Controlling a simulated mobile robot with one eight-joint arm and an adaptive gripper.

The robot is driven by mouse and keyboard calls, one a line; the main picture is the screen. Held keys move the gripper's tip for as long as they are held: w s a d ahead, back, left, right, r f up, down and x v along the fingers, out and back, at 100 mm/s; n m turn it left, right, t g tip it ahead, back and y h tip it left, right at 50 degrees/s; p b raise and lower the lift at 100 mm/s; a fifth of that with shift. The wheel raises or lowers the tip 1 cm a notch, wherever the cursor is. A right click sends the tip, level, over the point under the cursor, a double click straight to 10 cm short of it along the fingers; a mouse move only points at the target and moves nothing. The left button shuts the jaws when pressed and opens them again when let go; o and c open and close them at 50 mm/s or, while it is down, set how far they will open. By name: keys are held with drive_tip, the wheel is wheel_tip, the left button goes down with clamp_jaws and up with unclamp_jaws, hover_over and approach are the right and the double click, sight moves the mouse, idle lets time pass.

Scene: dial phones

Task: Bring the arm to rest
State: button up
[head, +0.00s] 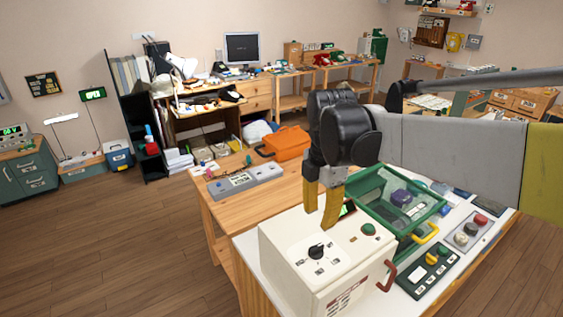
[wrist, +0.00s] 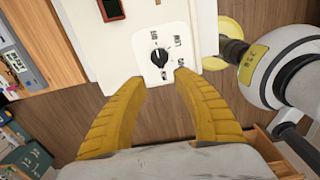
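My gripper (head: 320,216) hangs from the arm above the white box (head: 290,262), its yellow fingers pointing down. In the wrist view my gripper (wrist: 160,79) has its two fingers spread apart with nothing between the tips. The box's black dial knob (head: 317,251) lies just below the fingers in the head view. The knob (wrist: 158,56) also shows in the wrist view, beyond the fingertips, with printed labels around it. The fingers look apart from the knob. My arm (head: 450,150) reaches in from the right.
A green-framed clear case (head: 372,180) stands right behind the box. A red handle (head: 387,275) sticks out from the box's side. Button panels (head: 430,270) lie on the white table at the right. An orange case (head: 286,142) is on the wooden bench behind. The floor at left is clear.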

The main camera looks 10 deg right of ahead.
drive_tip(key=s+f+m+t+b, duration=0.2)
drive_tip(key=s+f+m, duration=0.1)
drive_tip(key=m, duration=0.4)
drive_tip(key=s+f+m+t+b, duration=0.2)
drive_tip(key=s+f+m+b, duration=0.1)
drive_tip(key=s+m, duration=0.2)
drive_tip(key=s+f+m+t+b, duration=0.3)
drive_tip(key=s+m, duration=0.1)
drive_tip(key=m, duration=0.6)
drive_tip(key=shift+s+d+f, duration=0.2)
drive_tip(key=shift+s+f, duration=0.05)
drive_tip(key=shift+f, duration=0.15)
